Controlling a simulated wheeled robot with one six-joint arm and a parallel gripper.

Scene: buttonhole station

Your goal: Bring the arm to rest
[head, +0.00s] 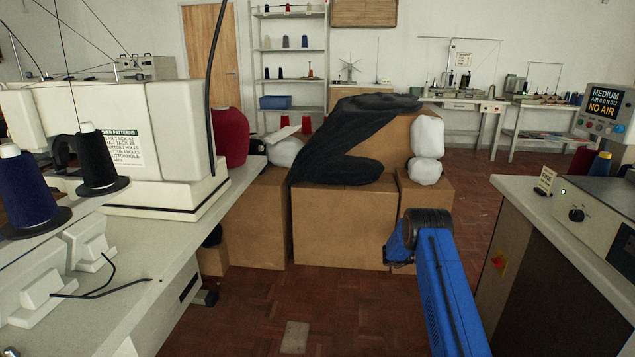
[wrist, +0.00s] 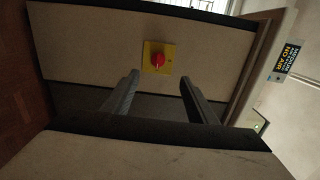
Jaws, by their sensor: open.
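My blue arm (head: 445,285) reaches up from the lower edge of the head view, right of the middle, with a dark joint at its top. It is over the open floor between the left sewing table and the right counter. My gripper is not visible in the head view. In the wrist view my gripper (wrist: 159,79) is open, its two grey fingers apart with nothing between them. Beyond the fingertips is a red knob on a yellow plate (wrist: 158,58), on a pale panel. I cannot tell the exact gap to it.
The right counter (head: 525,200) carries a control box (head: 595,215) and a display reading "NO AIR" (head: 606,105). Cardboard boxes (head: 340,225) with dark cloth (head: 350,140) stand ahead. A sewing machine table (head: 135,255) is at left. Wooden floor (head: 320,310) is mostly free between.

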